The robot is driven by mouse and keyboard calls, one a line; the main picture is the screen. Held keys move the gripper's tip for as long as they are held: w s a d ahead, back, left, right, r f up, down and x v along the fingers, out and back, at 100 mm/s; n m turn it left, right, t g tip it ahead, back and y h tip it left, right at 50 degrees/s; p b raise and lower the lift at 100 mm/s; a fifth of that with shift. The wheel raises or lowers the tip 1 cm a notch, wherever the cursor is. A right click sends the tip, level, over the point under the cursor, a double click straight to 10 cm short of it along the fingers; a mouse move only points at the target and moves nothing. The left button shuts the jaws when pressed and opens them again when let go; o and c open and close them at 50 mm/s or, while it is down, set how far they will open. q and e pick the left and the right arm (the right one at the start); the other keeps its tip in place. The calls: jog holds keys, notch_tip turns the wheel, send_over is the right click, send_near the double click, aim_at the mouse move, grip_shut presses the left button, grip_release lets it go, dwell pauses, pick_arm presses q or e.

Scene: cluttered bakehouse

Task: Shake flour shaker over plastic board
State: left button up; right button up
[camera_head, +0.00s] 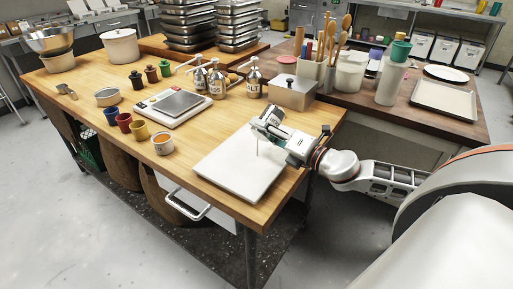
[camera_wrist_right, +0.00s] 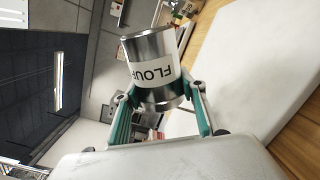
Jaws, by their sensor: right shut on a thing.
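The flour shaker, a metal can with a white FLOUR label, shows in the wrist view (camera_wrist_right: 157,65) between the teal fingers of my right gripper (camera_wrist_right: 158,108), which is shut on it. In the head view the shaker (camera_head: 266,118) is tilted and held above the white plastic board (camera_head: 235,172), near its back right part. My right gripper (camera_head: 275,128) reaches in from the right. A thin pale line drops from beside the shaker towards the board; I cannot tell what it is. The board lies flat at the table's front right and looks bare. My left gripper is out of view.
A scale (camera_head: 173,106), a white cup (camera_head: 163,144) and several coloured cups stand left of the board. A metal box (camera_head: 291,92) and labelled bottles (camera_head: 254,82) stand behind it. The wooden table's front edge (camera_head: 228,212) is close to the board.

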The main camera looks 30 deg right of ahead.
jog(key=shift+w+a, duration=0.15)
jog(key=shift+a, duration=0.4)
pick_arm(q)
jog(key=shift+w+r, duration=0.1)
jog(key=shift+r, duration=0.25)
pick_arm(e)
notch_tip(320, 180, up, 5)
jog(key=m+p, duration=0.6)
jog(key=p, duration=0.1)
jog(key=shift+p, duration=0.3)
jog(key=shift+r+m+p, duration=0.5)
jog(key=shift+m+p, duration=0.2)
jog(key=shift+m, duration=0.5)
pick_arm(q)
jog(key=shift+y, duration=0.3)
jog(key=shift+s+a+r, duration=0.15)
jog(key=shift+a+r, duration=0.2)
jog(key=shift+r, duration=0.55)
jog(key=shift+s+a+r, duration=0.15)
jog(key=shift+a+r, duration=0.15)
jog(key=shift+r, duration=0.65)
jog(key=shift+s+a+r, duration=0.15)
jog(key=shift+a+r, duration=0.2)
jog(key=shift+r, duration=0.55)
pick_arm(e)
jog(key=shift+r+m, duration=0.5)
jog(key=shift+m, duration=0.5)
